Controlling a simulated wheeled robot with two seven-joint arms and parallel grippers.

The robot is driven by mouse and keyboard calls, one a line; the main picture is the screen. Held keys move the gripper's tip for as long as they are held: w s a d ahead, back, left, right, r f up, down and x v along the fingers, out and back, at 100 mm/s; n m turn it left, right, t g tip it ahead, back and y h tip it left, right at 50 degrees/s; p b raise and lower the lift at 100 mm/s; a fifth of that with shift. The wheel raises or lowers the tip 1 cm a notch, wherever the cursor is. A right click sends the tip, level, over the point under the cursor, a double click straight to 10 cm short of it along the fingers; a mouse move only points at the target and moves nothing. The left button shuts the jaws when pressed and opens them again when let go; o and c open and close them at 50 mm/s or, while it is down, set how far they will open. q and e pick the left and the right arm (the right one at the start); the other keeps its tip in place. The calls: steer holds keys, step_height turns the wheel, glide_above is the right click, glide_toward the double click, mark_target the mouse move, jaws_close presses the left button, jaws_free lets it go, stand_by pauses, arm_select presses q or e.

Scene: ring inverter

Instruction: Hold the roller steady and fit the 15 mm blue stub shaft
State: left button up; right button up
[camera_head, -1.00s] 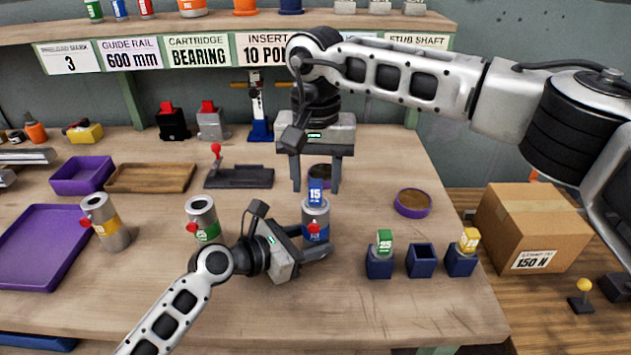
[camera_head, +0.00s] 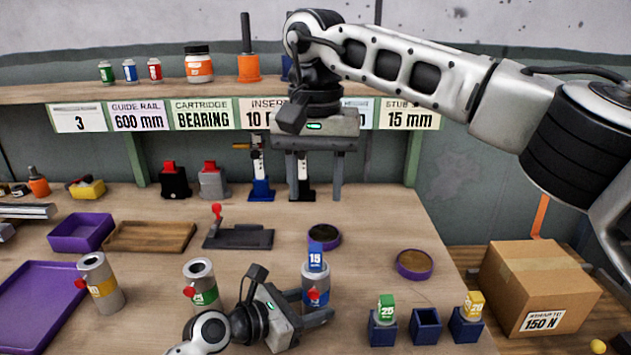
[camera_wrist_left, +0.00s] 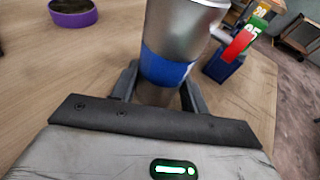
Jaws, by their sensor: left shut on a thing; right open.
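The blue-banded grey roller (camera_head: 315,282) stands upright on the table at the centre front, with a red knob on its side. My left gripper (camera_head: 318,316) is shut around its lower part; the left wrist view shows the fingers on either side of the roller (camera_wrist_left: 172,62). The blue stub shaft (camera_head: 316,258), marked 15, stands upright in the roller's top; how deep it sits I cannot tell. My right gripper (camera_head: 315,192) is open and empty, above and behind the stub shaft, clear of it.
At right, a green 25 stub (camera_head: 386,308) and a yellow 20 stub (camera_head: 473,305) stand in blue holders, with an empty holder (camera_head: 426,327) between them. Green-banded (camera_head: 201,284) and yellow-banded (camera_head: 100,284) rollers stand left. Purple-rimmed round dishes (camera_head: 414,264) lie behind.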

arm_select(q)
steer(key=o, duration=0.8)
steer(key=shift+o, duration=0.2)
